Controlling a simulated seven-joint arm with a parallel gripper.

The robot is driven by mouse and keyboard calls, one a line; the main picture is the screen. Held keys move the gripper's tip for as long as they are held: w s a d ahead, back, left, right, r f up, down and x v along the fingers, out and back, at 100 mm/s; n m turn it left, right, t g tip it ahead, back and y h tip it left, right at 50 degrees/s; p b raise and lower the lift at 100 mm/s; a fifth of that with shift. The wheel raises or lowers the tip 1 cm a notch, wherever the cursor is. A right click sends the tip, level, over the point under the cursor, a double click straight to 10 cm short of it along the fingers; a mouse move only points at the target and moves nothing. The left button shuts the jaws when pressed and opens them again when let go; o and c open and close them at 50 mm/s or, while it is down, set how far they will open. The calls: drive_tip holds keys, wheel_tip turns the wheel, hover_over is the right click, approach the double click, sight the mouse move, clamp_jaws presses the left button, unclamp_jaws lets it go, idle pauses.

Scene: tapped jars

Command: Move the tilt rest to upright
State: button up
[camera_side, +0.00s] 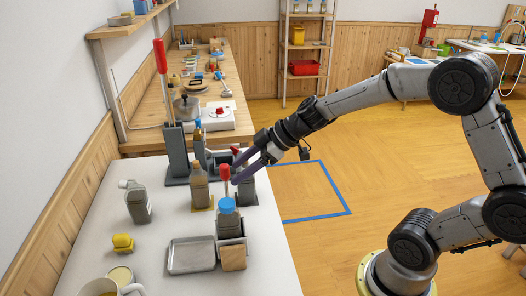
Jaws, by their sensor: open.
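My gripper (237,170) reaches in from the right over the far right part of the white table. Its purple-grey fingers are apart, close to a red-topped upright handle (224,174); whether they touch it I cannot tell. A holder with a tan front (233,258) stands near the table's right edge and may be the tilt rest. A jar with a blue lid (228,206) stands at this holder, its lower part partly hidden. Whether the rest is tilted or upright is too small to tell. A dark grey block (246,192) sits just below the gripper.
A grey stand (176,152) with a tall red-handled lever (160,56) rises at the back. A brown bottle (199,188), a grey bottle (138,203), a metal tray (191,256), a yellow item (122,243) and a mug (103,288) are on the table.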

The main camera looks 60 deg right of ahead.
drive_tip(key=v, duration=1.1)
drive_tip(key=shift+s, duration=0.2)
drive_tip(key=s+a+r+n+g, duration=0.2)
drive_tip(key=s+a+r, duration=0.2)
drive_tip(key=s+a, duration=0.4)
drive_tip(key=s+d+f+m+h, duration=0.4)
drive_tip(key=s+d+m+h, duration=0.1)
drive_tip(key=s+m, duration=0.4)
drive_tip(key=shift+s+m, duration=0.2)
drive_tip(key=shift+m, duration=0.3)
